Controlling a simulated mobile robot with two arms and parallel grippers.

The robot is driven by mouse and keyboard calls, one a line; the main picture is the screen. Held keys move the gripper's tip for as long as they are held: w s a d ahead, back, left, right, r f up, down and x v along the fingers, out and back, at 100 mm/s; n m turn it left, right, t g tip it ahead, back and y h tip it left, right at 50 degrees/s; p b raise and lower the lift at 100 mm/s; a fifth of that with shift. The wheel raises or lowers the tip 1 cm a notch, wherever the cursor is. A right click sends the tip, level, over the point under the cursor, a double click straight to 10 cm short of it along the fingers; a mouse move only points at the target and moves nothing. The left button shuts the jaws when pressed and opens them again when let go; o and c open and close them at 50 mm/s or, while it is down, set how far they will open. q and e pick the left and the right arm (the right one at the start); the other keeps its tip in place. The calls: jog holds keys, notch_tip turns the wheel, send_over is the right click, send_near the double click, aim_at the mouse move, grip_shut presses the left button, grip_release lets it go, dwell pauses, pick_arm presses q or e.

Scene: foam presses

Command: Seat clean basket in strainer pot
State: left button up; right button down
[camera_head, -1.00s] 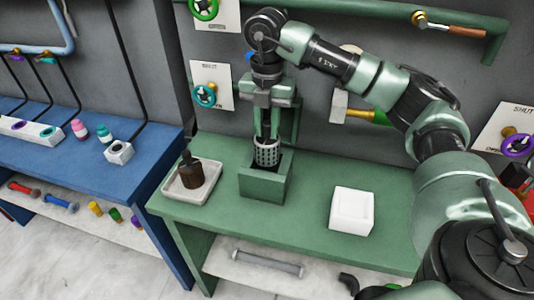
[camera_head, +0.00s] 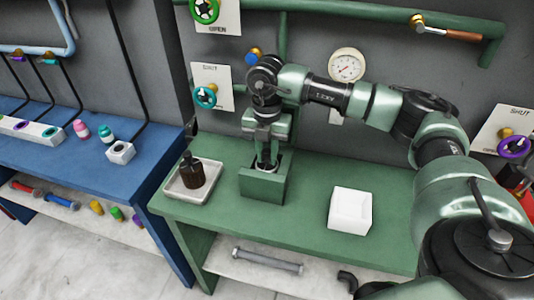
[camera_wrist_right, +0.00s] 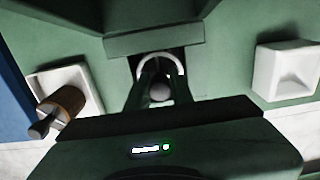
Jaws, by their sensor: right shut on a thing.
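The strainer pot (camera_head: 262,189) is a green square box with an open top on the green bench. The clean basket (camera_head: 266,169) is down inside it, and only its pale rim shows near the top. My right gripper (camera_head: 267,160) points straight down over the pot, shut on the basket. In the right wrist view the gripper (camera_wrist_right: 157,88) reaches into the pot opening, with the basket's pale ring (camera_wrist_right: 147,64) around the fingers. Whether the basket rests on the pot's bottom is hidden. My left gripper is out of view.
A dark brown cylinder (camera_head: 193,174) stands in a pale tray (camera_head: 177,193) left of the pot. A white block-like container (camera_head: 350,212) sits on the right of the green bench (camera_head: 308,188). The wall behind carries pipes, valves and a gauge (camera_head: 346,65).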

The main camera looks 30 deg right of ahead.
jog(key=c, duration=1.5)
grip_release()
notch_tip(320, 180, up, 12)
jog(key=shift+r+b, duration=0.1)
jog(key=shift+b, duration=1)
